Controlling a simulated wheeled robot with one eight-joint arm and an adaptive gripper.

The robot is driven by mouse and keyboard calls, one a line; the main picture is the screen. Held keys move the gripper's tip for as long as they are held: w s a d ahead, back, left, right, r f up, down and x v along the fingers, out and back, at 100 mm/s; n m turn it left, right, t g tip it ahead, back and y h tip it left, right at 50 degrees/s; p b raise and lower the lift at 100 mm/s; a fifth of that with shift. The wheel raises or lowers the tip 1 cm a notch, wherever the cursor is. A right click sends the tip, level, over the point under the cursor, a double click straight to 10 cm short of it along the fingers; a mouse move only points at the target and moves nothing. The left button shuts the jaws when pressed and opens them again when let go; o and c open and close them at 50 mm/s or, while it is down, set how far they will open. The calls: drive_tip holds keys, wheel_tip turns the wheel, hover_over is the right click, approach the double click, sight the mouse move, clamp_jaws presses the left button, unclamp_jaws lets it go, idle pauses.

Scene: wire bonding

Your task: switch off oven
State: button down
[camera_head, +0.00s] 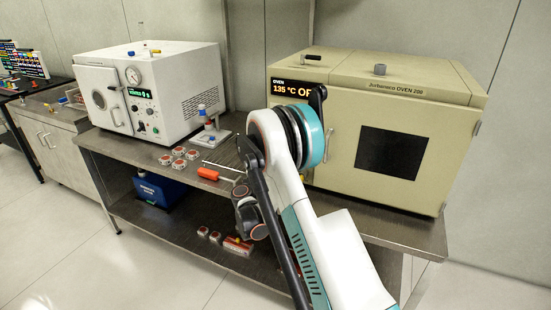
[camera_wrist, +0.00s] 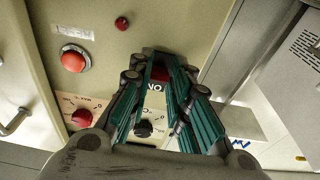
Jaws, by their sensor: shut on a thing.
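The beige oven (camera_head: 455,125) stands on the right of the metal bench in the head view, with its door shut. Its orange display (camera_head: 291,87) reads 135 °C and "OF", the rest hidden by my arm. In the wrist view the oven's control panel (camera_wrist: 100,45) fills the left and middle. My gripper (camera_wrist: 162,77) has its teal fingers on either side of a red switch (camera_wrist: 160,74), shut on it. An upside-down "ON" label (camera_wrist: 153,98) shows between the fingers. In the head view my arm hides the gripper and switch.
The panel also bears a red round button (camera_wrist: 75,60), a red knob (camera_wrist: 82,117), a black knob (camera_wrist: 143,128) and a small red lamp (camera_wrist: 122,23). A white vacuum oven (camera_head: 170,85) and an orange-handled tool (camera_head: 208,174) are on the bench to the left.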

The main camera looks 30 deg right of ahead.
drive_tip(key=shift+w+d+f+t+h+b, duration=0.1)
drive_tip(key=shift+f+t+h+b, duration=0.35)
drive_tip(key=shift+t+h+b, duration=0.35)
drive_tip(key=c, duration=1.5)
unclamp_jaws()
drive_tip(key=v, duration=1.2)
drive_tip(key=shift+r, duration=0.15)
